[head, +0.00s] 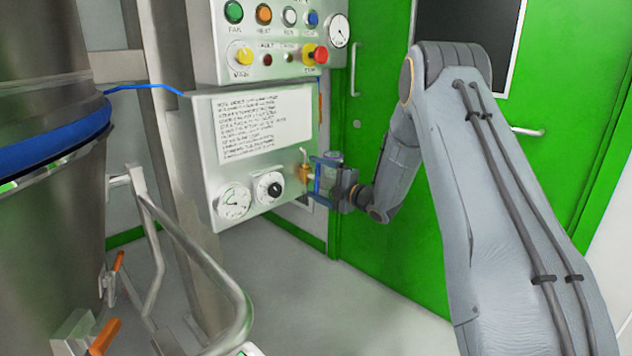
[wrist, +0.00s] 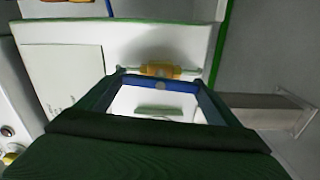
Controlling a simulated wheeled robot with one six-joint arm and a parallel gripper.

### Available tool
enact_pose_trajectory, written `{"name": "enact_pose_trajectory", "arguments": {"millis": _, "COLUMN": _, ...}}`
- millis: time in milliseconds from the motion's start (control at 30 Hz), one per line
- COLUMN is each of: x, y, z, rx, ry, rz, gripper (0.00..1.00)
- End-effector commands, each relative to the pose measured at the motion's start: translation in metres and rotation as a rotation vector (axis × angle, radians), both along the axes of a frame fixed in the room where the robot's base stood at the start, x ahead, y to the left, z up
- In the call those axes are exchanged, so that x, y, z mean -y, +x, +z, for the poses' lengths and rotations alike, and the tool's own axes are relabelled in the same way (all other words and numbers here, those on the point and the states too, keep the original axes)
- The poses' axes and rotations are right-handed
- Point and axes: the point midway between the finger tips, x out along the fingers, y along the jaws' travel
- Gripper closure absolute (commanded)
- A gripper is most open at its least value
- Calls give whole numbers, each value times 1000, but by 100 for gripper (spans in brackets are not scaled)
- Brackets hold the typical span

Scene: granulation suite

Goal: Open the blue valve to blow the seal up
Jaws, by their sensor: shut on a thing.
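The blue valve sits at the right side of the lower steel panel. Its brass body (head: 304,169) shows in the head view, and also in the wrist view (wrist: 160,70). Its blue handle (wrist: 158,84) lies crosswise between the fingers of my gripper (wrist: 160,82), which are shut on it. In the head view my gripper (head: 325,178) reaches the valve from the right and partly hides the handle. A round gauge (head: 234,201) and a black knob (head: 269,187) are on the panel left of the valve.
A control box (head: 268,40) with coloured buttons and a red stop knob (head: 320,54) is above. A steel vessel (head: 45,210) with a blue band (head: 50,143) stands at left, near a bent tube rail (head: 190,255). A green door (head: 385,240) is behind my arm. The floor between is clear.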

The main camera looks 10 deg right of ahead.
Motion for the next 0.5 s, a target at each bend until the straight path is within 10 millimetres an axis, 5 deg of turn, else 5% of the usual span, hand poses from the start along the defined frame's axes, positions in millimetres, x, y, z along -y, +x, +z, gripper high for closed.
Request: {"name": "enact_pose_trajectory", "arguments": {"millis": 500, "x": -1, "y": -1, "z": -3, "rx": 64, "ry": -100, "rz": 3, "gripper": 36}}
